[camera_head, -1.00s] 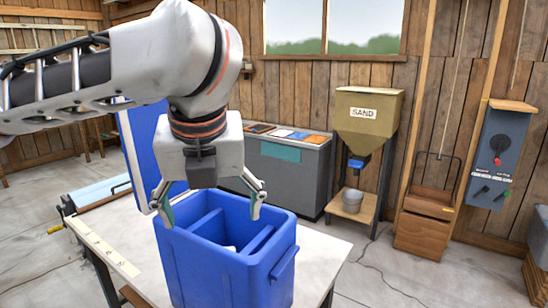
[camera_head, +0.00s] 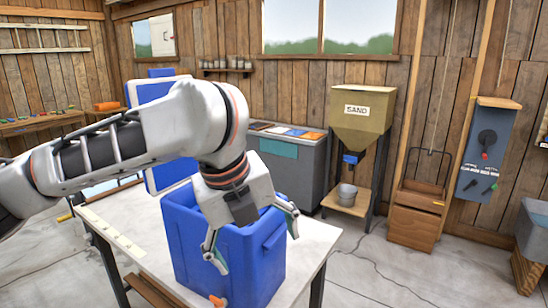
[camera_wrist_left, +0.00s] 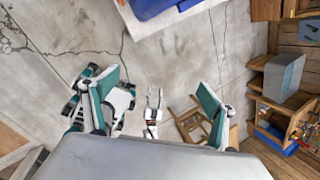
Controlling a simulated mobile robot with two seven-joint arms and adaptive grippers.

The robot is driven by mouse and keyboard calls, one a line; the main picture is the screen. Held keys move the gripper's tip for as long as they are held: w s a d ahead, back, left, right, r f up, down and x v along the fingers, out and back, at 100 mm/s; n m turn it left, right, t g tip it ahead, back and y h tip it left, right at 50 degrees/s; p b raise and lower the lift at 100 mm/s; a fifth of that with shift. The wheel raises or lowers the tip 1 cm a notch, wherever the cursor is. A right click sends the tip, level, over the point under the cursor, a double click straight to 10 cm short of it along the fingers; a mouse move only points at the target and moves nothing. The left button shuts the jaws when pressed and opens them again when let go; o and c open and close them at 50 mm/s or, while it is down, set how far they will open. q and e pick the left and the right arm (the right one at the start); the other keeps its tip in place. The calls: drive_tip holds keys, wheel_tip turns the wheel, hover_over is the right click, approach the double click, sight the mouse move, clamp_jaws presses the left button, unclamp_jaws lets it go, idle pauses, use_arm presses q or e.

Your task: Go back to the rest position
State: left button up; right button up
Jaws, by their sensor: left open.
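My left gripper (camera_head: 254,245) is open and empty, in front of the blue cooler box (camera_head: 185,240) in the head view. Its fingers point down and spread across the front of the box; I cannot tell whether they touch it. In the left wrist view the two teal-padded fingers (camera_wrist_left: 160,85) stand wide apart over bare floor. A small white two-pronged shape (camera_wrist_left: 153,110) shows beyond them; it may be my right gripper, but it is too small to be sure. The head view does not show my right gripper.
The box stands on a white table (camera_head: 125,240), its lid raised behind. An orange tap (camera_head: 218,300) is low on its front. A grey cabinet (camera_head: 290,170), a sand hopper (camera_head: 360,115) and a bucket (camera_head: 346,194) stand behind. The floor right of the table is mostly clear.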

use_arm(q)
drive_tip(key=w+d+f+n+t+h, duration=0.1)
drive_tip(key=w+d+f+n+h, duration=0.1)
drive_tip(key=d+f+n+h, duration=0.45)
drive_tip(key=w+d+f+n+t+h, duration=0.1)
drive_tip(key=w+d+f+n+h, duration=0.2)
drive_tip(key=f+n, duration=0.6)
drive_tip(key=a+f+n+t+y, duration=0.2)
drive_tip(key=a+f+n, duration=0.15)
drive_tip(key=f, duration=0.45)
drive_tip(key=a+f+n+t+y, duration=0.1)
drive_tip(key=a+f+n+t, duration=0.15)
drive_tip(key=a+f, duration=0.4)
drive_tip(key=s+a+f+n+t+y, duration=0.1)
drive_tip(key=s+a+f+n+y, duration=0.5)
drive_tip(key=s+a+f, duration=1.1)
wheel_tip(320, 180, down, 2)
drive_tip(key=shift+s+a+f+y, duration=0.1)
drive_tip(key=shift+s+a+y, duration=0.3)
drive_tip(key=shift+s, duration=0.4)
